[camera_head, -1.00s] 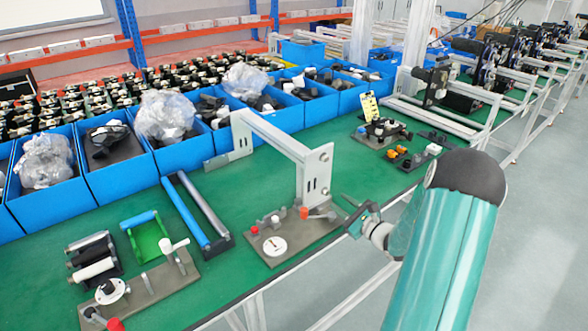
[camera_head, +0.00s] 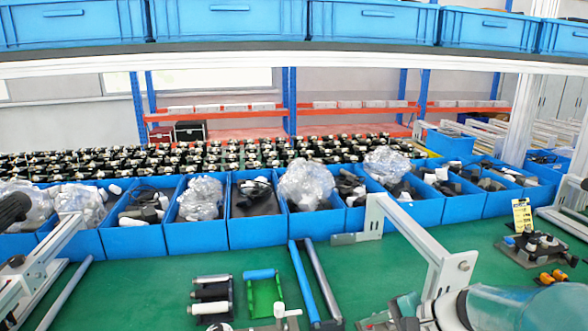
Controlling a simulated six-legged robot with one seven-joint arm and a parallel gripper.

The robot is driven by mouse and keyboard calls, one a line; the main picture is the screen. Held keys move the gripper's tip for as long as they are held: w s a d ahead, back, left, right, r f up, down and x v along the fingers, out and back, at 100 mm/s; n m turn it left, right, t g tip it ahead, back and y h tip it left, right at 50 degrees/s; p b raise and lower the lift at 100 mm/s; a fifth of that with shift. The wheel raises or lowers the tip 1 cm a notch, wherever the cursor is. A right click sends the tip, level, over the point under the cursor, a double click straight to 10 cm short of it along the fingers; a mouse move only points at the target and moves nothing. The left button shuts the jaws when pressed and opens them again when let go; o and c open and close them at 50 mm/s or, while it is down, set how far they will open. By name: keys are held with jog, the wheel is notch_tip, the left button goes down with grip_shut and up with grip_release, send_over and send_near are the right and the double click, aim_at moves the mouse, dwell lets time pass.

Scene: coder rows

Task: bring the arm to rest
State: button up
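My arm (camera_head: 525,308) shows at the lower right of the head view, low over the front of the green workbench (camera_head: 150,285). My gripper (camera_head: 388,322) is at the bottom edge, close to the foot of a grey metal frame (camera_head: 440,262). The fingers are small and partly cut off, so I cannot tell whether they are open or shut. I see nothing clearly held in them.
Blue bins (camera_head: 195,235) with bagged parts line the bench's back. A shelf (camera_head: 350,58) with blue crates (camera_head: 375,22) spans above. Rollers (camera_head: 212,293), blue and grey rods (camera_head: 303,283) and a fixture with a yellow tag (camera_head: 522,215) occupy the bench.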

jog(key=s+r+n+h, duration=0.3)
jog(key=s+n+h, duration=0.1)
jog(key=s, duration=0.3)
jog(key=s+a+r+n+t+h, duration=0.1)
jog(key=s+r+n+h, duration=0.3)
jog(key=s+n, duration=0.3)
jog(key=shift+s+h, duration=0.15)
jog(key=shift+h, duration=0.25)
dwell(1.5)
